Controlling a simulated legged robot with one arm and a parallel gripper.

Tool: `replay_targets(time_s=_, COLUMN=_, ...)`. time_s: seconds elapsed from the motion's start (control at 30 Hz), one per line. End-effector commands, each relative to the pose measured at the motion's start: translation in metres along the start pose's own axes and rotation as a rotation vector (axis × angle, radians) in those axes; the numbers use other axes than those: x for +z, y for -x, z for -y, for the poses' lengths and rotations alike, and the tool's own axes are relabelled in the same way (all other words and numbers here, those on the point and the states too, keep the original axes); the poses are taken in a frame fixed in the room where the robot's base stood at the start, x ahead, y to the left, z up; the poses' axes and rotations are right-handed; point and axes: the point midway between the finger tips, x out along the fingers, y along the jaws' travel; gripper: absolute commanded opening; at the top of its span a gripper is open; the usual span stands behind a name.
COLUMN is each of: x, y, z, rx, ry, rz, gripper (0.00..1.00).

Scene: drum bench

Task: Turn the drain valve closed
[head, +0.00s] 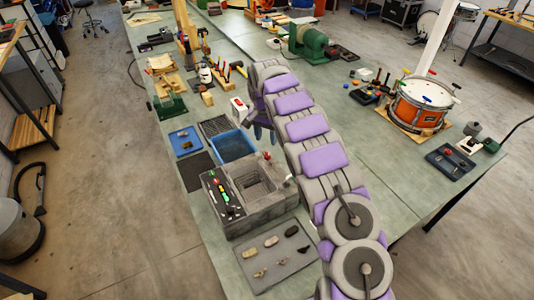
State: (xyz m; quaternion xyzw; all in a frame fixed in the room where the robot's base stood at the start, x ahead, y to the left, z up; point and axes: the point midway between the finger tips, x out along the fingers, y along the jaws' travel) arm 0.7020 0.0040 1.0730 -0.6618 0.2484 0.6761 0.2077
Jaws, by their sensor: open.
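A grey stone-like basin unit (262,186) stands on the bench, with a square recess and a dark panel of coloured buttons on its left part. A small red knob or handle (267,155) sits at its far edge, and a small pale fitting (289,179) at its right edge. I cannot tell which of these is the drain valve, or whether it is turned open or closed. My gripper (262,132) hangs beyond the basin unit, just right of the blue tray, apart from the red knob. It is open and largely hidden by my arm; it appears empty.
A blue tray (234,146) and a dark mesh mat (214,127) lie beyond the basin unit. A grey tray (274,254) with several small stones lies in front.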

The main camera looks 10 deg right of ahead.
Motion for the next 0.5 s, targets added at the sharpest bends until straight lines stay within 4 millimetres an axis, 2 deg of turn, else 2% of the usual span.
replay_targets(time_s=0.03, x=0.0, y=-0.013, z=-0.002, rx=0.004, ry=-0.001, rz=0.005, gripper=0.52)
replay_targets(time_s=0.2, x=0.0, y=-0.045, z=-0.001, rx=0.001, ry=0.0, rz=0.003, gripper=0.52)
replay_targets(time_s=0.33, x=0.001, y=-0.064, z=0.0, rx=0.001, ry=0.001, rz=0.003, gripper=0.52)
replay_targets(time_s=0.5, x=0.0, y=-0.079, z=0.0, rx=-0.001, ry=0.0, rz=0.001, gripper=0.52)
